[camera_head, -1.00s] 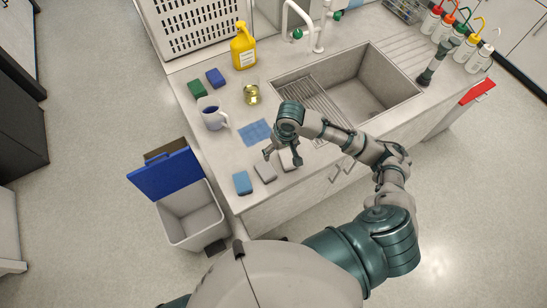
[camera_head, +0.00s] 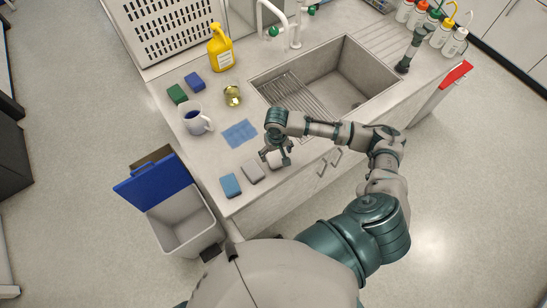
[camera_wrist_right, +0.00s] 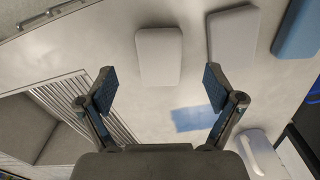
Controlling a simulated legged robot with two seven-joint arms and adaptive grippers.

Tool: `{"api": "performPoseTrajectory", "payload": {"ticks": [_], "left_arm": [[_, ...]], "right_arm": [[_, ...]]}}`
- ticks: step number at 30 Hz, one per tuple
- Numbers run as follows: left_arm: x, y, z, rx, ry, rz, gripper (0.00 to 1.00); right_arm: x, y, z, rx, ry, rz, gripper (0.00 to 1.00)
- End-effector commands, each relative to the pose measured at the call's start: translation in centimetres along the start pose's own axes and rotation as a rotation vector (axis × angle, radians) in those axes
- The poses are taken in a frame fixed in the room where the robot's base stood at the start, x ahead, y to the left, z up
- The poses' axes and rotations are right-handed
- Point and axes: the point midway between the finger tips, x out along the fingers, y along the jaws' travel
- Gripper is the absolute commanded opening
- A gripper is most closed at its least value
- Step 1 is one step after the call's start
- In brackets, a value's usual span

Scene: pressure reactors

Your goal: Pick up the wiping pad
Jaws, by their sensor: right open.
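Three flat rectangular pads lie in a row near the counter's front edge: a whitish pad (camera_head: 272,162), a light grey pad (camera_head: 253,171) and a blue pad (camera_head: 230,185). I cannot tell by look which one is the wiping pad. My right gripper (camera_head: 276,158) is above the whitish pad and partly hides it in the head view. In the right wrist view the right gripper (camera_wrist_right: 160,90) is open and empty. The whitish pad (camera_wrist_right: 160,55) lies beyond and between its fingertips, apart from them. The grey pad (camera_wrist_right: 232,33) and blue pad (camera_wrist_right: 298,28) are to its right. My left gripper is not in view.
A blue cloth (camera_head: 240,134) lies flat behind the pads. A mug (camera_head: 196,121), green sponge (camera_head: 177,94), dark blue sponge (camera_head: 195,81) and yellow bottle (camera_head: 220,48) stand farther back. The sink (camera_head: 350,75) is right. An open bin (camera_head: 180,225) stands left of the counter.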

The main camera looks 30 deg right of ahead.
Motion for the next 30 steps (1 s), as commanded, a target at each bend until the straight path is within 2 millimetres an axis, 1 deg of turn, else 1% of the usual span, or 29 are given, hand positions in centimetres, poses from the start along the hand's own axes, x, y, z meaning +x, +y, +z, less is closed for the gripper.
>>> {"api": "performPoseTrajectory", "payload": {"ticks": [6,9,12,18,19,20,21,23,24,30], "left_arm": [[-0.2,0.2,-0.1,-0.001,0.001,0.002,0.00],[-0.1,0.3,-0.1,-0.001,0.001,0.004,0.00],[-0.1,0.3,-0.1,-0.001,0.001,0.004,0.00],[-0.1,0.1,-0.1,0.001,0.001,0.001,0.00],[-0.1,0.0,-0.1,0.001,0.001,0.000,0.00],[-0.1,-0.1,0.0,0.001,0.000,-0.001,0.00],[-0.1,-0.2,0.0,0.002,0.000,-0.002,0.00],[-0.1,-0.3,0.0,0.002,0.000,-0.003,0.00],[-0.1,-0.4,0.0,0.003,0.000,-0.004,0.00],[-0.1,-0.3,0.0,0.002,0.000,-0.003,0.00]], "right_arm": [[3.1,-0.1,-0.7,0.001,-0.003,0.004,0.92],[4.4,-0.3,-0.6,0.000,-0.001,0.006,0.92],[4.9,-0.4,-0.6,-0.001,0.000,0.006,0.92],[5.0,-0.3,-0.6,-0.002,0.001,0.005,0.92],[5.0,-0.2,-0.6,-0.002,0.001,0.004,0.87],[5.0,-0.2,-0.6,-0.002,0.001,0.004,0.79],[5.0,-0.1,-0.6,-0.002,0.001,0.003,0.69],[5.0,-0.1,-0.6,-0.002,0.000,0.003,0.54],[5.1,-0.1,-0.6,-0.002,0.000,0.003,0.44],[5.1,0.0,-0.6,-0.001,-0.001,0.004,0.44]]}}
